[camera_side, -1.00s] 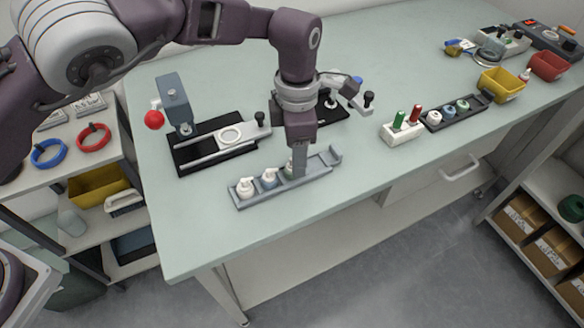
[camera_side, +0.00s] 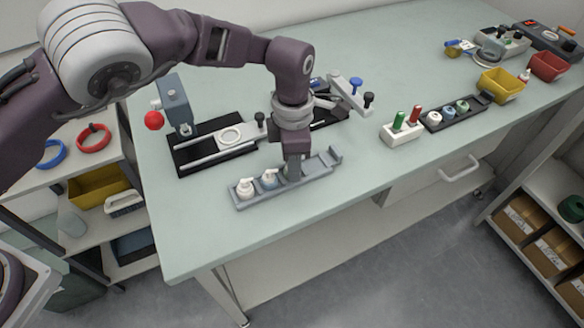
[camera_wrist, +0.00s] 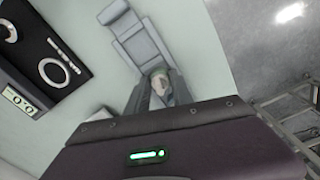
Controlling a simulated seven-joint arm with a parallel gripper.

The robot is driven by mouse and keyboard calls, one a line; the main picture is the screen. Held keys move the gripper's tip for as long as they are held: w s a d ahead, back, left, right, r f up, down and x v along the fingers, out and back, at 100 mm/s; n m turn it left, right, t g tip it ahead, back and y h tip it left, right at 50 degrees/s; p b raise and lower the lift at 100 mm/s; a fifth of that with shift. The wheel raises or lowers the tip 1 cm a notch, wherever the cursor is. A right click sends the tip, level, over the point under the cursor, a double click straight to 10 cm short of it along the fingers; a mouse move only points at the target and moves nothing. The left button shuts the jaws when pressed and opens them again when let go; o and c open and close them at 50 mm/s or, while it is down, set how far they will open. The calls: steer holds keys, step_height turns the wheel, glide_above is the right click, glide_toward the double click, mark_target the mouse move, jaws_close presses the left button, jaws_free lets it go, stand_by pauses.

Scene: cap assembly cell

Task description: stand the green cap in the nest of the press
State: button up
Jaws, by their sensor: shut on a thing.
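My gripper (camera_side: 293,174) is down at the third place of the grey rack (camera_side: 318,176), shut on the green cap. In the wrist view, the cap (camera_wrist: 160,74) shows between the fingertips (camera_wrist: 160,90) with a bit of green on its rim. In the side view the fingers mostly hide it. The press (camera_side: 175,104), a grey column with a red ball knob on a black base, stands left of the rack. Its nest, a pale ring (camera_side: 230,135), appears empty.
A second black fixture (camera_side: 330,112) is behind my wrist. A white block with green and red pegs (camera_side: 401,131) stands to the right.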

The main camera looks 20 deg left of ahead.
step_height(320, 180, up, 10)
steer(key=w+a+n, duration=0.4)
steer(key=a, duration=1.2)
steer(key=shift+w+a+f, duration=0.1)
steer(key=shift+f, duration=3.2)
steer(key=shift+f, duration=0.3)
steer(key=shift+f, duration=0.25)
steer(key=shift+f, duration=0.1)
steer(key=o, duration=0.9)
